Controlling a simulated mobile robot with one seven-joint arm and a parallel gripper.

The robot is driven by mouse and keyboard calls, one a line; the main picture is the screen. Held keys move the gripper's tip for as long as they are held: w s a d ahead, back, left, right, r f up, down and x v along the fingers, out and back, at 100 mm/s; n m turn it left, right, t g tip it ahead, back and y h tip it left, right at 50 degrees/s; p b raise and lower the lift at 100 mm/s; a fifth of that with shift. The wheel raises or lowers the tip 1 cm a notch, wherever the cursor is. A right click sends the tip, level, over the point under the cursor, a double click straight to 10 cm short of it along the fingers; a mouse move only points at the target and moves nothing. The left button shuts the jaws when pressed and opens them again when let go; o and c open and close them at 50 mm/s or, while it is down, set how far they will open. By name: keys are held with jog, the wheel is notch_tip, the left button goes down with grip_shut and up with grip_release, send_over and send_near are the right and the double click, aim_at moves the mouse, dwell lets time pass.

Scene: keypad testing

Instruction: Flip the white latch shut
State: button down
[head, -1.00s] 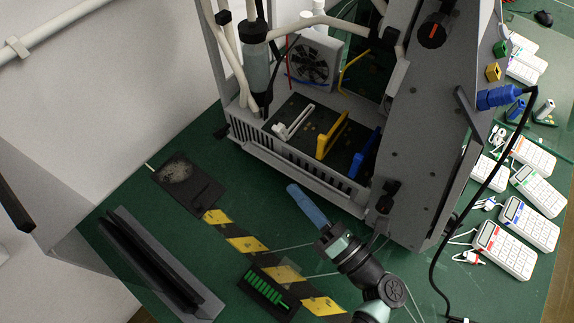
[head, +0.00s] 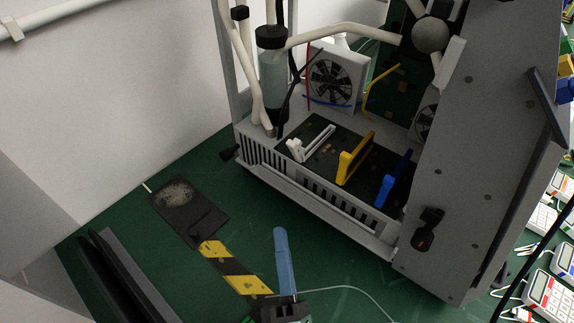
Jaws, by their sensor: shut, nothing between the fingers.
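The white latch (head: 311,144) is a slim white lever on the dark board inside the open grey case, at the left end of a row of latches. It lies low along the board, while the yellow latch (head: 355,160) and the blue latch (head: 393,182) beside it stand higher. My gripper (head: 281,234) has blue fingers, pressed together and empty, pointing up the picture. It is in front of the case, below the white latch in the picture and apart from it. Its wrist is cut off by the bottom edge.
The grey case wall (head: 320,205) with slots stands between my gripper and the latches. A fan (head: 332,82), pale tubes and a clear cylinder (head: 272,78) rise behind the board. A tall grey panel (head: 480,150) closes the right side.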

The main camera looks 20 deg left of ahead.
jog(key=p, duration=0.2)
send_near(297, 149)
jog(key=w+a+r, duration=0.2)
jog(key=w+a, duration=0.2)
jog(key=a, duration=0.2)
jog(key=shift+w+d+r, duration=0.1)
jog(key=shift+w+d, duration=0.2)
jog(key=shift+d, duration=0.05)
jog(key=shift+r, duration=0.1)
